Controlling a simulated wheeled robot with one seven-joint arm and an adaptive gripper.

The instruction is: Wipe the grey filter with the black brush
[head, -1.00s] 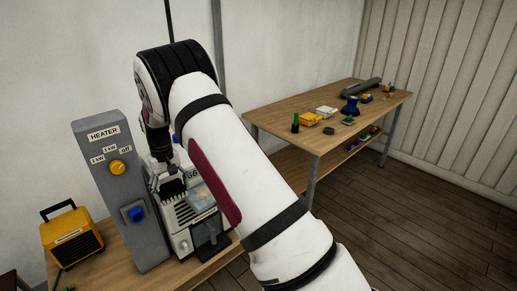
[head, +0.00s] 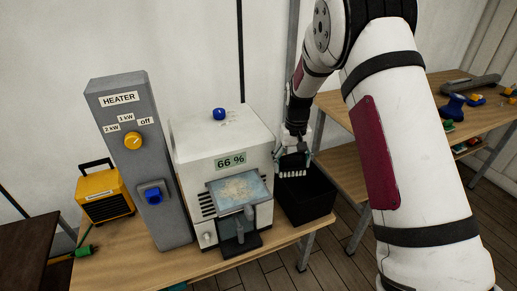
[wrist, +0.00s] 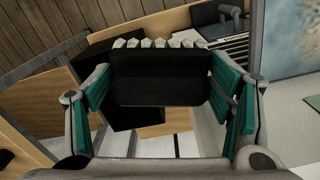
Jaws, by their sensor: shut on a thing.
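My gripper (head: 294,148) is shut on the black brush (head: 293,163), whose white bristle tufts point down in the head view. It is just right of the white machine, over or near a black bin. In the wrist view the brush (wrist: 160,82) sits between the green-padded fingers, tufts at its far edge. The grey filter (head: 240,190) is a flat framed panel on the machine's front, with tan dust patches. Part of it shows at the top right of the wrist view (wrist: 290,38). The brush is apart from the filter.
The white machine (head: 215,140) has a blue knob on top and a 66 % display. Left are a grey heater post (head: 135,180) and a yellow heater (head: 104,194). A black bin (head: 306,200) stands right. A second table (head: 435,85) holds several small things.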

